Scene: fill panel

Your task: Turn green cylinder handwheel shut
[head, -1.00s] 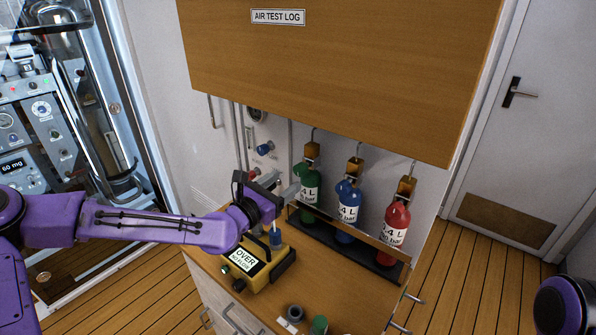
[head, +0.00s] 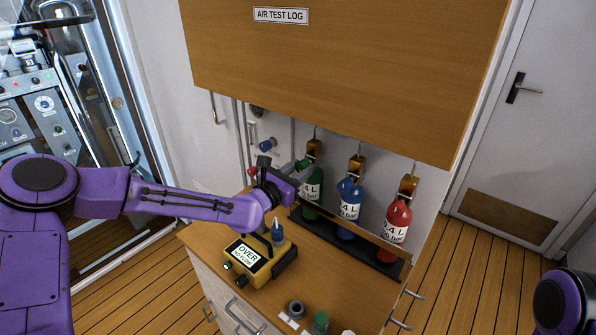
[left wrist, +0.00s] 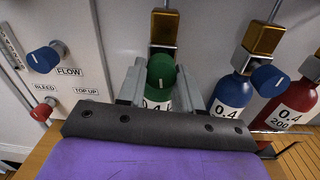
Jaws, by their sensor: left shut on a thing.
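The green cylinder (head: 312,187) stands leftmost in a dark rack, partly hidden behind my left gripper in the head view. Its green handwheel (left wrist: 160,73) faces me in the left wrist view, with a pale mark on its face; it also shows small in the head view (head: 303,164). My left gripper (left wrist: 160,84) is shut on this handwheel, one finger on each side. In the head view the left gripper (head: 298,169) reaches in from the left. My right gripper is out of view.
The blue cylinder (head: 350,203) and the red cylinder (head: 397,222) stand to the right in the rack. A wooden cabinet (head: 330,70) overhangs them. A yellow meter (head: 275,265) sits on the counter. Blue FLOW (left wrist: 44,58) and red BLEED (left wrist: 43,109) knobs are on the wall panel.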

